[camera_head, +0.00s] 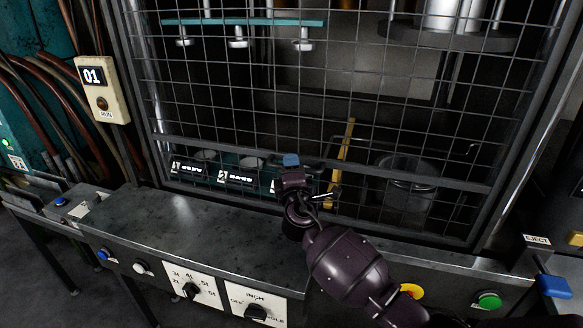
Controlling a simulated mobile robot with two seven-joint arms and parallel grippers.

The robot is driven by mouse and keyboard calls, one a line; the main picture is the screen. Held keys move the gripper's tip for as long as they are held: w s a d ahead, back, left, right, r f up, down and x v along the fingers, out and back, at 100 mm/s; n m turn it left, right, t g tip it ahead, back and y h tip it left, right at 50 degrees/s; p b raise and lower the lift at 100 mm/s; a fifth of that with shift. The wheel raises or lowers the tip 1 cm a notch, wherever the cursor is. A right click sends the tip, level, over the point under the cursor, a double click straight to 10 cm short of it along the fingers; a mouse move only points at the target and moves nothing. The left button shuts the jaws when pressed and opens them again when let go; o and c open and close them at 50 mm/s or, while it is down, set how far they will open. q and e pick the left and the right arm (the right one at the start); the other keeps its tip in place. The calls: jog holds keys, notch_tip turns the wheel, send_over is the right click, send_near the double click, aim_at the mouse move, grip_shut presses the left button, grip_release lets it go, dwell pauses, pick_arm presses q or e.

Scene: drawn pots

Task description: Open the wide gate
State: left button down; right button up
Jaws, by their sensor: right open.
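The wide gate (400,177) is a wire mesh panel in a dark metal frame. It fills the middle of the head view and looks shut, with its lower rail a little above the metal ledge. My right gripper (291,163) is at the middle of this lower rail, with a blue part at its tip. It is open. A dark bar, perhaps a handle, shows beside the tip, partly hidden by the gripper; I cannot tell whether they touch. My left gripper is not in view.
A metal ledge (190,235) with knobs and buttons runs below the gate. A box marked 01 (101,90) hangs at the left post. Behind the mesh are a yellow bar (342,160) and a metal pot (408,192). A green button (488,300) is at lower right.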

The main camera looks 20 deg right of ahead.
grip_shut()
jog(key=shift+w+r, duration=0.1)
jog(key=shift+r, duration=0.05)
dwell(0.4)
